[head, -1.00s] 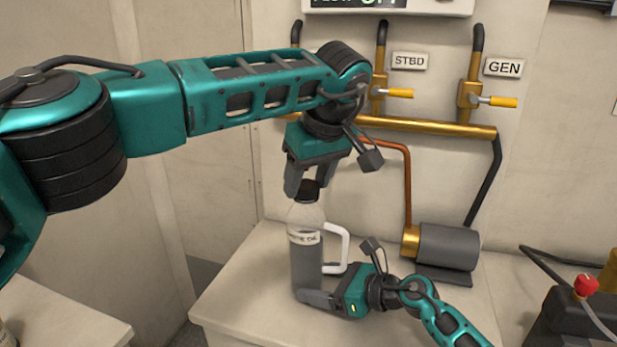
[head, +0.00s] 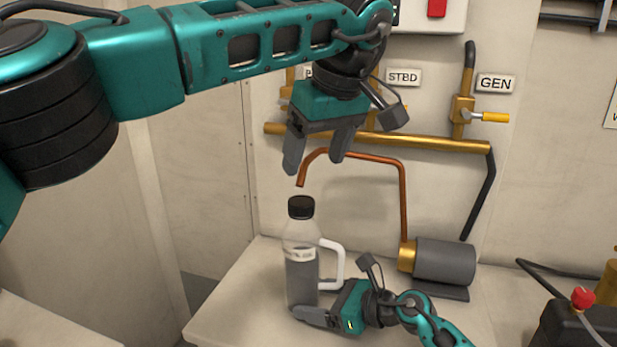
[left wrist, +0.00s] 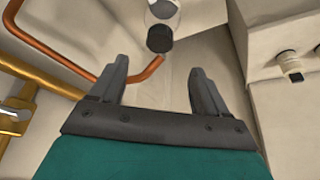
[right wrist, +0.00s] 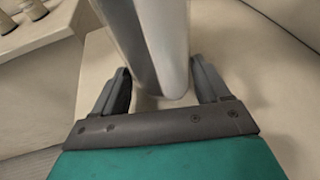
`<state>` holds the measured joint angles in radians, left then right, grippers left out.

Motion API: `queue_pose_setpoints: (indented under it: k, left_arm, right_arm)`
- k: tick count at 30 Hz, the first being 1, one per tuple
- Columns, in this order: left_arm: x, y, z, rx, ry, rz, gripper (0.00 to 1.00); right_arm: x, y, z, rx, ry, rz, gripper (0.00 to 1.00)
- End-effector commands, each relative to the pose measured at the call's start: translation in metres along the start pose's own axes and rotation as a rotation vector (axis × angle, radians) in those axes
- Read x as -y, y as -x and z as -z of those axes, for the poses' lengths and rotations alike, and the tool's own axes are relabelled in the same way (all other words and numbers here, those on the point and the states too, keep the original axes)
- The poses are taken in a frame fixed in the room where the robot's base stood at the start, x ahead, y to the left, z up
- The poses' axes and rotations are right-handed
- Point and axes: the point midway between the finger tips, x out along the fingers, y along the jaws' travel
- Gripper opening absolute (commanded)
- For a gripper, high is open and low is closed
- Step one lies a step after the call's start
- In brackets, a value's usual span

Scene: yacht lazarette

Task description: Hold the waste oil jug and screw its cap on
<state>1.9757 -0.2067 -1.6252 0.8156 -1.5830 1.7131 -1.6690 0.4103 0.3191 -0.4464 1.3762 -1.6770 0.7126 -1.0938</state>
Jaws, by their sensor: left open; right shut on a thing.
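The waste oil jug (head: 302,272) stands upright near the counter's left edge in the head view, clear with a label, a dark lower part and a white handle (head: 337,262). Its black cap (head: 301,207) sits on the neck; whether it is fully tight I cannot tell. My right gripper (head: 312,316) is shut on the jug low on its body; the right wrist view shows the jug (right wrist: 160,45) between the fingers. My left gripper (head: 316,167) is open and empty above the jug, apart from the cap. The cap also shows in the left wrist view (left wrist: 160,39), beyond the fingertips.
A copper pipe (head: 402,205) and a brass pipe (head: 400,140) run along the wall behind my left gripper. A grey cylinder (head: 445,262) lies on the counter to the right. A dark container with a red cap (head: 582,298) stands at far right.

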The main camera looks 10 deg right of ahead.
Motion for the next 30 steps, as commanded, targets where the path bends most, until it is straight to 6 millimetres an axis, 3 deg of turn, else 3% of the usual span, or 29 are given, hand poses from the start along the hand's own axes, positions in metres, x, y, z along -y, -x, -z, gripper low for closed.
queue_pose_setpoints:
  k: [6,16,17,24,30]
  left_arm:
    - [0.000,0.026,0.000,-0.001,0.001,-0.001,0.76]
    - [0.000,0.029,0.000,0.000,0.000,0.000,0.76]
    - [0.000,0.029,0.000,0.000,0.000,0.000,0.76]
    - [0.000,0.029,0.000,0.000,0.001,0.000,0.76]
    - [0.000,0.029,0.000,0.000,0.001,0.000,0.76]
  right_arm:
    - [0.001,0.000,0.001,-0.002,0.001,0.002,0.20]
    - [0.001,0.000,0.001,-0.002,0.002,0.001,0.20]
    - [0.001,0.000,0.001,-0.002,0.002,0.001,0.78]
    - [0.000,0.000,0.000,-0.001,0.001,0.001,1.00]
    - [0.000,0.000,0.000,0.000,0.001,0.000,1.00]
